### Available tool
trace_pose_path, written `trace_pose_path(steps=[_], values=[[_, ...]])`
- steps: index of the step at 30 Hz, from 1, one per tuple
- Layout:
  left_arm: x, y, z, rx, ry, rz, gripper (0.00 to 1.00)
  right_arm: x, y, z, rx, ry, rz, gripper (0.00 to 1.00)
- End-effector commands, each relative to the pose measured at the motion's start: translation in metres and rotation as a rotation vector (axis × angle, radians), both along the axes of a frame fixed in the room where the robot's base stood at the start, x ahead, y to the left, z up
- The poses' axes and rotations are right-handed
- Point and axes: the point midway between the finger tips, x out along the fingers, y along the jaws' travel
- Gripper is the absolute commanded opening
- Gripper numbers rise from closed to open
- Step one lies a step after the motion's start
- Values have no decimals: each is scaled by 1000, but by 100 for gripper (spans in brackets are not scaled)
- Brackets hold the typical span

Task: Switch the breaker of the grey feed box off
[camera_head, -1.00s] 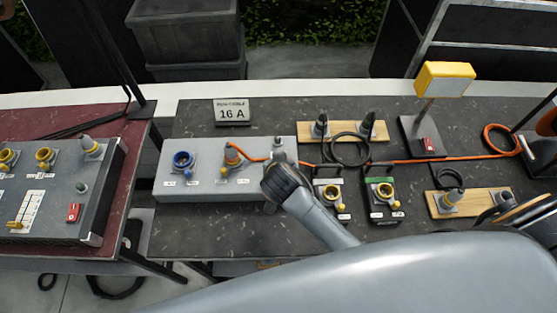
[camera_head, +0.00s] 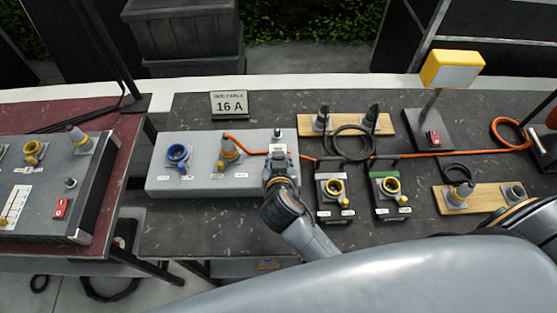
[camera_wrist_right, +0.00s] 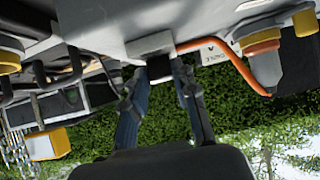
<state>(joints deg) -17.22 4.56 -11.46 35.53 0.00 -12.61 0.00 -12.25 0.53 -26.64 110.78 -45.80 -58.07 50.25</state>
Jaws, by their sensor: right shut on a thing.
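The grey feed box (camera_head: 205,185) lies on the dark table, with a blue socket (camera_head: 177,153) and a plugged orange connector (camera_head: 228,150) on its top. My right gripper (camera_head: 279,158) is over the right end of the box, below a small indicator (camera_head: 277,133), and hides the breaker in the head view. In the right wrist view, which is turned over, the fingers (camera_wrist_right: 160,72) are shut on a small dark block, apparently the breaker (camera_wrist_right: 155,70), on the grey housing (camera_wrist_right: 150,32). The switch position cannot be told. My left gripper is out of view.
Two dark socket boxes (camera_head: 333,205) (camera_head: 390,200) stand close right of my gripper. An orange cable (camera_head: 430,155) runs across the table. A "16 A" sign (camera_head: 230,104) stands behind the feed box. Another grey box with a red switch (camera_head: 61,208) is on the left table.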

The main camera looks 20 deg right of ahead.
Motion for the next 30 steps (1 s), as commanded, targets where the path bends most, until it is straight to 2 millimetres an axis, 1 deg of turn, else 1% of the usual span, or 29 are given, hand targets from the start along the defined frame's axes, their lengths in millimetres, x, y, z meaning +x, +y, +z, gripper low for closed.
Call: trace_pose_path(steps=[1,2,3,5,14,17,20,30], values=[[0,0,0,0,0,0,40,1,0,1,-1,-3,0,0],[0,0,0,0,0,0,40,1,0,1,-1,-3,0,32],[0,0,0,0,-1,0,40,1,0,1,-1,-3,0,40],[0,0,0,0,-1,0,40,1,0,1,-1,-3,0,51],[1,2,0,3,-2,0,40,0,0,0,-1,0,1,51],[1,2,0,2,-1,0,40,-6,2,3,0,1,1,51],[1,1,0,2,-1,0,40,-18,5,11,2,0,1,51],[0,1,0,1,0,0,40,-74,21,50,3,1,-2,51]])
